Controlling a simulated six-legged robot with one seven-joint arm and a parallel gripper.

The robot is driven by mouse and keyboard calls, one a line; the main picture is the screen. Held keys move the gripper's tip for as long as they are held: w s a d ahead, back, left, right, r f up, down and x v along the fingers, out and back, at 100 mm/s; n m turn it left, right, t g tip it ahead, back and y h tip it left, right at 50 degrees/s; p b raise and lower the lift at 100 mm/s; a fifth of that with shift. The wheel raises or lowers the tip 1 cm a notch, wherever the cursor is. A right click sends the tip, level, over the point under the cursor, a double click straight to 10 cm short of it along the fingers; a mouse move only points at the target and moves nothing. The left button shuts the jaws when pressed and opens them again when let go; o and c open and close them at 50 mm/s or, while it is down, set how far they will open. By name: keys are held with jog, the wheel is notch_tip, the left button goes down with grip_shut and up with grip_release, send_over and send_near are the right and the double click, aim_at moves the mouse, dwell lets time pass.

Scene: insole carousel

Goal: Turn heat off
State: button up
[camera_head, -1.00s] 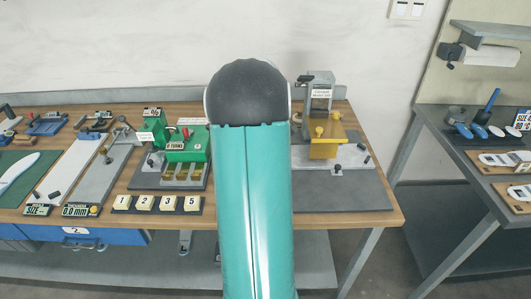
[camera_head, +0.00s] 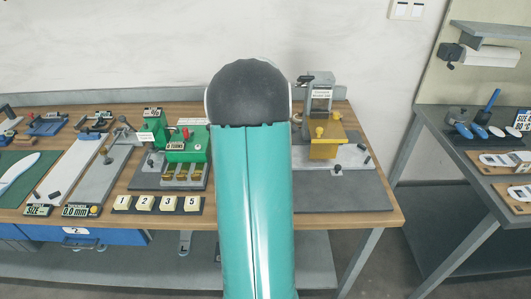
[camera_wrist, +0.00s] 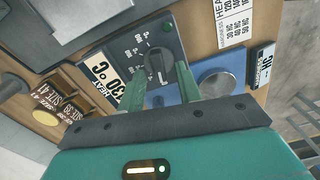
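In the wrist view, a dark heat control box (camera_wrist: 140,42) carries a dial with a black knob (camera_wrist: 157,66) and printed numbers around it. A white HEAT display (camera_wrist: 104,72) beside it shows digits ending in 30 and °C; part is hard to read. My gripper (camera_wrist: 160,80) has its two green fingers apart, one on each side of the knob's lower part. I cannot tell whether they touch the knob. In the head view my teal arm fills the middle and hides my gripper and the heat box.
A blue plate with a round metal disc (camera_wrist: 217,82) lies right of the knob. A hardness chart (camera_wrist: 236,22) stands beyond it. In the head view, a wooden bench (camera_head: 345,206) holds several fixtures, including a green device (camera_head: 186,148) and a yellow press (camera_head: 324,140). A grey side table stands right.

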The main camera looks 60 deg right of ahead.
notch_tip(320, 180, up, 14)
dwell(0.4)
jog(key=shift+w+a+f, duration=0.1)
dwell(0.4)
